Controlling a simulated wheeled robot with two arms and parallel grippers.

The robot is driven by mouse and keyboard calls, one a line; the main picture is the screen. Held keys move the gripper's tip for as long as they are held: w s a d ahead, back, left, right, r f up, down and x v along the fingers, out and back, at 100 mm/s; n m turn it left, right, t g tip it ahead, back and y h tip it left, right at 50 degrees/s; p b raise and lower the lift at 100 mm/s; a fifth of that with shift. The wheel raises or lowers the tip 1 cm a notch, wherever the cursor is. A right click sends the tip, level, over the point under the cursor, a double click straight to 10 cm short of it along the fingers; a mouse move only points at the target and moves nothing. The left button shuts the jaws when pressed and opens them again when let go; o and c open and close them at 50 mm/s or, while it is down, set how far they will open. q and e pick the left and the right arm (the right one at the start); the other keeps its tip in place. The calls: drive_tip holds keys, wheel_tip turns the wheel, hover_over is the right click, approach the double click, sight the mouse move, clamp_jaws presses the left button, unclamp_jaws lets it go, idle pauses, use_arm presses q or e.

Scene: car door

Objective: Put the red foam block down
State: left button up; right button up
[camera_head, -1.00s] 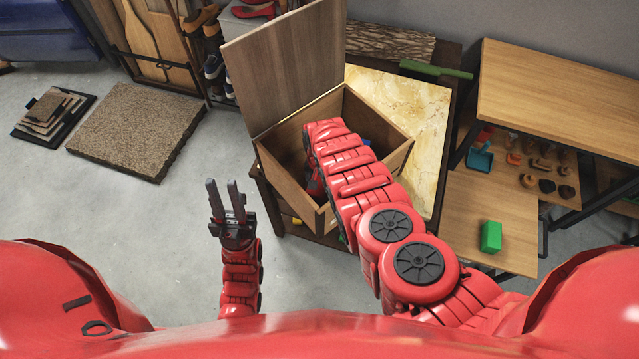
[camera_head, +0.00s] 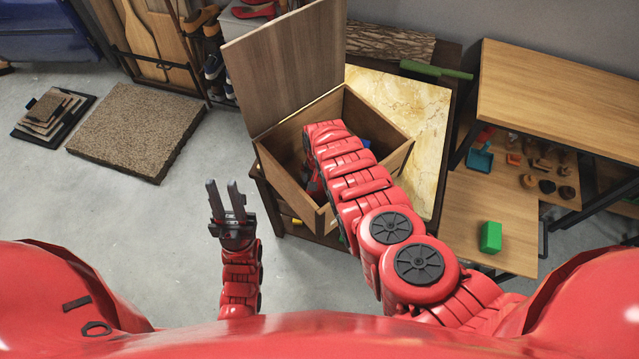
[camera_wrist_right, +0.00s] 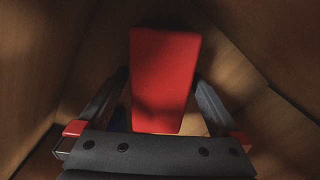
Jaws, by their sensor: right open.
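The red foam block (camera_wrist_right: 164,75) shows in the right wrist view, inside the wooden box. It lies between the two fingers of my right gripper (camera_wrist_right: 162,82), which is open, with a narrow gap on each side of the block. In the head view my right arm reaches down into the open wooden box (camera_head: 383,118) and hides the block and the right gripper. My left gripper (camera_head: 225,187) is open and empty, above the floor to the left of the box.
The box's lid (camera_head: 285,65) stands open at its left. The box is on a marble-topped table (camera_head: 425,115). A green block (camera_head: 491,237) sits on a low wooden table (camera_head: 465,200) at right. Open floor lies left of the box.

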sight(320, 181)
drive_tip(key=shift+w+r, duration=0.1)
drive_tip(key=shift+r, duration=0.7)
drive_tip(key=shift+r+b, duration=0.65)
drive_tip(key=shift+r, duration=4.5)
